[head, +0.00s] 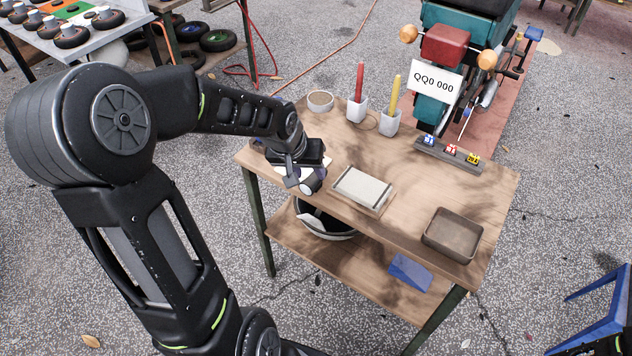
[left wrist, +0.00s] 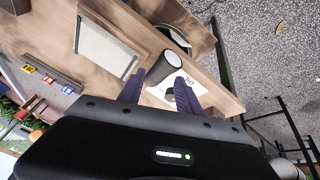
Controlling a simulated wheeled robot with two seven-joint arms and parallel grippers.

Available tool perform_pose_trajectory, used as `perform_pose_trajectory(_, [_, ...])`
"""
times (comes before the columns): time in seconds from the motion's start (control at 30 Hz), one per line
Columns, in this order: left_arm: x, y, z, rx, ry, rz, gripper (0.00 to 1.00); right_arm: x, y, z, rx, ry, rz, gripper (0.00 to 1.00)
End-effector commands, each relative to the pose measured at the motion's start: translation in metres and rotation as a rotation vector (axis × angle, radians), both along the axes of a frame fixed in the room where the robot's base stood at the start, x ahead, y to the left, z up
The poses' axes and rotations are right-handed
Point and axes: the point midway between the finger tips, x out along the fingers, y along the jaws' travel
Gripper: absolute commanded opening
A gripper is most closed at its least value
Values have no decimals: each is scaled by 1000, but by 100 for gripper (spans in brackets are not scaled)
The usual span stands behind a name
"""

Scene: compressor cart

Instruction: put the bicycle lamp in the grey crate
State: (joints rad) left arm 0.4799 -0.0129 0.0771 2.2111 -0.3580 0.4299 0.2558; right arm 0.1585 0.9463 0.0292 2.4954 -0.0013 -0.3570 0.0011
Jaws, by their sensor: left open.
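The bicycle lamp (head: 309,187) is a small dark cylinder with a pale round face, at the table's near left edge. In the left wrist view the lamp (left wrist: 171,62) lies just ahead of and between the two dark fingers. My left gripper (head: 298,179) is open and comes down over the lamp from the left; in the left wrist view the open gripper (left wrist: 160,92) shows a finger on either side. I cannot tell whether the fingers touch it. The grey crate (head: 436,250), a shallow brownish-grey open box, stands at the table's right end and looks empty. My right gripper does not show.
A pale framed board (head: 362,188) lies between lamp and crate. Cups with a red candle (head: 358,85) and a yellow candle (head: 394,95), a tape roll (head: 320,101) and a numbered rack (head: 447,153) stand farther back.

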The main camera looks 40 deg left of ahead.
Motion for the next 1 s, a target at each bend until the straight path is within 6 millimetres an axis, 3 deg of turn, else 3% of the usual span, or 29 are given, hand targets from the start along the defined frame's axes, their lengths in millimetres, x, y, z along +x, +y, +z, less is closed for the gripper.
perform_pose_trajectory(0.23, [2,-1,-5,0,3,-2,41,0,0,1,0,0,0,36])
perform_pose_trajectory(0.6, [21,-3,-47,0,1,-2,41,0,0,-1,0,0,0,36])
perform_pose_trajectory(1.0, [21,-3,-47,0,0,-1,41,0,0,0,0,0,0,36])
